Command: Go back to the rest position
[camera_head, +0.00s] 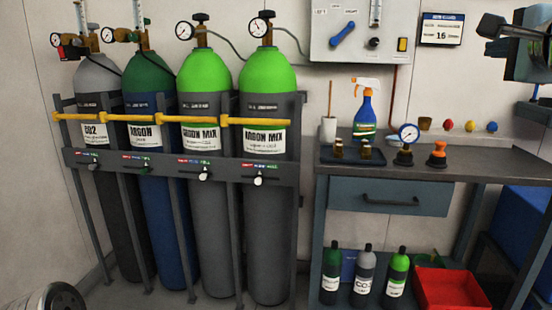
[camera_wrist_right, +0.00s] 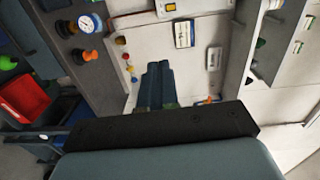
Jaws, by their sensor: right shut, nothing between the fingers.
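My right gripper (camera_head: 497,37) is at the upper right edge of the head view, raised above the right end of the workbench (camera_head: 480,166). In the right wrist view the same gripper (camera_wrist_right: 157,80) has its two blue-grey fingers together, with nothing between them. It touches nothing that I can see, and the wall shows beyond it. Most of the right arm is outside the head view. My left gripper is in neither view.
Several gas cylinders stand in a rack (camera_head: 180,165) on the left. The bench carries a spray bottle (camera_head: 365,115), a tray (camera_head: 352,155), a gauge (camera_head: 406,140) and an orange-topped item (camera_head: 437,155). A red bin (camera_head: 450,288) and small bottles sit below.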

